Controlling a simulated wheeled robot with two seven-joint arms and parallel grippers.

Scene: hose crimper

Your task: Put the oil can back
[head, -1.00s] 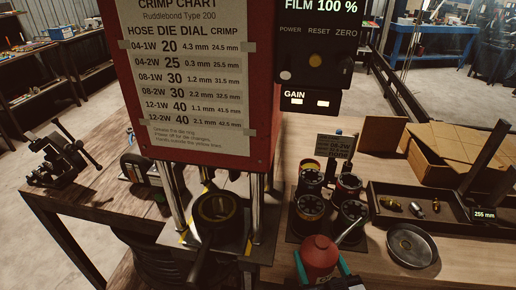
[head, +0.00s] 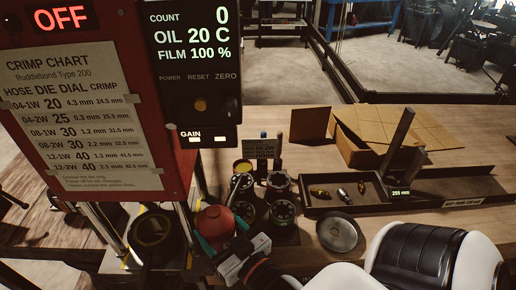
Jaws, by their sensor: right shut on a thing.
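The red oil can (head: 214,226) shows at the lower middle of the head view, with its thin spout pointing up and to the right. My right gripper (head: 220,232) is shut on the can, its teal fingers on either side of the body. The can is between the crimper's die opening and the die rack in the picture. Its base is hidden by the gripper, so I cannot tell its height above the bench. A round shallow metal dish (head: 339,234) lies empty on the bench to the right. My left gripper is out of view.
The red crimper (head: 90,110) with its chart stands at left; its display reads OFF. Several round dies (head: 283,212) stand right beside the can. A dark tray (head: 325,203) with small fittings and an open cardboard box (head: 370,150) lie behind the dish. My white arm covers the lower right.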

